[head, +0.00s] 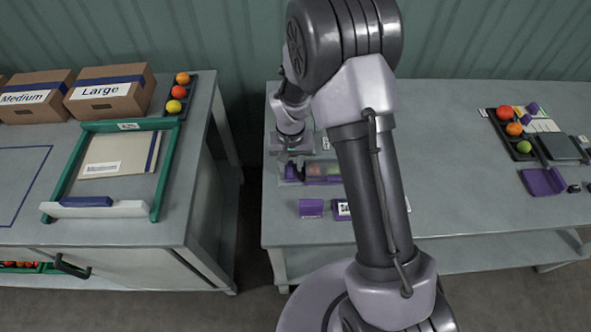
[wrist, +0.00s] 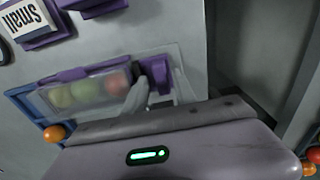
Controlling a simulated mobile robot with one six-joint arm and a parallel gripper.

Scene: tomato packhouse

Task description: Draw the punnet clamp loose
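The punnet (wrist: 62,98) is a clear-lidded tray with green, olive and red tomatoes inside, and it also shows in the head view (head: 326,169), partly behind my arm. A purple clamp (wrist: 157,72) stands at its right end in the wrist view; in the head view the purple part (head: 291,171) is at the punnet's left end, below my gripper. My gripper (wrist: 158,92) has its pale fingers apart, low at either side of the clamp. Whether they press on it is hard to see, as the gripper body hides the near side.
A purple block (head: 311,208) and a labelled "Small" block (wrist: 28,22) stand on the bench (head: 440,210) near the punnet. A tomato tray (head: 505,130) and purple tray (head: 543,182) are at the right. A gap separates the left table (head: 110,222) with its cartons (head: 112,90).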

